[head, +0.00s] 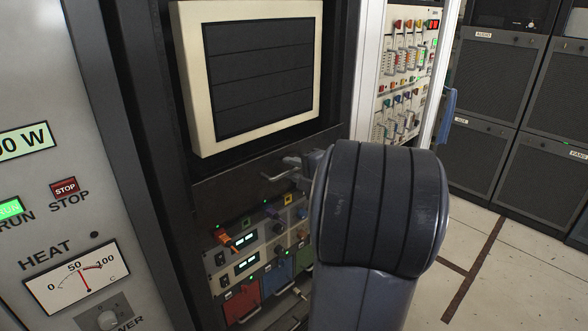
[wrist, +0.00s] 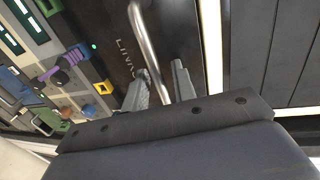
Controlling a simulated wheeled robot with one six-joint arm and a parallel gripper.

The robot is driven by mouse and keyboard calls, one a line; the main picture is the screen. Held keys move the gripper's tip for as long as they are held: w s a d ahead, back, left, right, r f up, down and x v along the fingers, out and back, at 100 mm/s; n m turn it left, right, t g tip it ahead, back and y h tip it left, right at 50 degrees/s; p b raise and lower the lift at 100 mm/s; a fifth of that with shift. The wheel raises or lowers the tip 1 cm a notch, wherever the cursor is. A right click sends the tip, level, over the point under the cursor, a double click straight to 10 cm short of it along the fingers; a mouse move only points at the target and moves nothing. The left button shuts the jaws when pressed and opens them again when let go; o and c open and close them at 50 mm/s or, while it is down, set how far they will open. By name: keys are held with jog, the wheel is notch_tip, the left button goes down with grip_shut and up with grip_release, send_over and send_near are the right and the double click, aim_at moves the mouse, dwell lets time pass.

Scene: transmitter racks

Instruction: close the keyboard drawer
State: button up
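The dark drawer front (head: 232,186) is below the cream-framed monitor and bears a curved metal handle (head: 279,171). The handle also shows in the wrist view as a bright bar (wrist: 148,45) across a dark panel with pale lettering. My gripper (head: 305,167) is at the right part of the drawer front, partly hidden by my arm. In the wrist view its two fingers (wrist: 160,86) are apart, with the bar running between them and gaps visible beside it. I cannot tell whether either finger touches the bar. No keyboard shows, and how far the drawer stands out is unclear.
The monitor (head: 258,78) is directly above. A module panel with knobs and lit displays (head: 245,265) is below. A grey cabinet with a heat gauge (head: 75,277) stands at left. Dark racks (head: 490,80) stand at right beyond clear pale floor (head: 515,265).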

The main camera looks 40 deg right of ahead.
grip_shut()
dwell(0.3)
jog(key=shift+w+f+b, duration=0.1)
jog(key=shift+w+b, duration=0.25)
jog(key=shift+w, duration=0.05)
jog(key=x, duration=0.1)
jog(key=b+x, duration=0.1)
jog(key=x, duration=0.1)
jog(key=shift+w+a+r, duration=0.1)
jog(key=shift+r, duration=0.4)
jog(key=shift+c, duration=0.4)
grip_release()
jog(key=shift+w, duration=0.1)
jog(key=shift+o, duration=0.7)
